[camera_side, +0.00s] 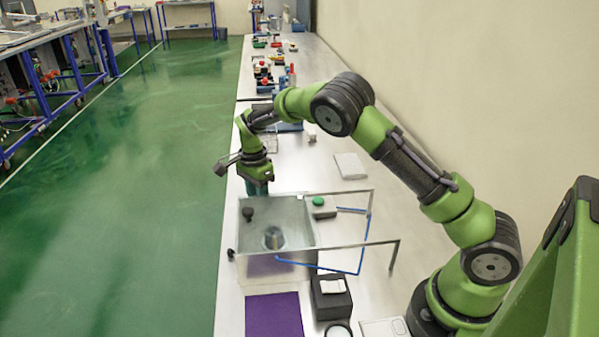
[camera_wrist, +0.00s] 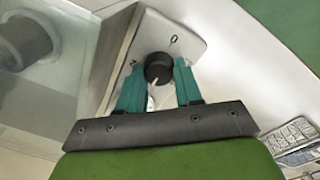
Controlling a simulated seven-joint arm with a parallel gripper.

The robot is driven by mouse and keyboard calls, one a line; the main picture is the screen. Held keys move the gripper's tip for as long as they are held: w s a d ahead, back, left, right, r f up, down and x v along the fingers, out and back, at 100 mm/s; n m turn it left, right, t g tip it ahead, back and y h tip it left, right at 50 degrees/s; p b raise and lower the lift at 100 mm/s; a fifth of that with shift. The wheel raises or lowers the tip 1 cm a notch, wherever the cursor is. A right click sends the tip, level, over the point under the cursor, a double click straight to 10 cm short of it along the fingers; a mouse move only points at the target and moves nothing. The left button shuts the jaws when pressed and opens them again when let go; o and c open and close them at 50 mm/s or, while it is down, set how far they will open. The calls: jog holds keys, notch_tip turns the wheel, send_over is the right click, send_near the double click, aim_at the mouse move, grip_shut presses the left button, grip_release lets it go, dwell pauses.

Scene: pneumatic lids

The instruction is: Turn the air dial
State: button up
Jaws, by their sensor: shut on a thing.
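The air dial (camera_wrist: 156,70) is a round black knob with a white pointer line. It sits on a pale plate (camera_wrist: 185,27) with small dark symbols, in the upper middle of the wrist view. My gripper (camera_wrist: 159,72) has its two teal fingers on either side of the dial, shut on it. The pointer line faces the near side, between the fingers. In the side view my gripper (camera_side: 257,188) points down at the far end of the clear box (camera_side: 290,213). The dial is hidden there.
The clear box holds a grey cylinder (camera_side: 273,239), and a thin metal frame (camera_side: 340,245) crosses it. A green button (camera_side: 319,201) and blue tube (camera_side: 352,272) are to its right. A purple mat (camera_side: 272,316) and black switch box (camera_side: 331,301) lie nearer. Tools (camera_side: 265,75) stand farther back.

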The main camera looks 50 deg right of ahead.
jog(key=o, duration=0.8)
jog(key=shift+c, duration=0.2)
notch_tip(320, 180, up, 17)
jog(key=shift+w, duration=0.3)
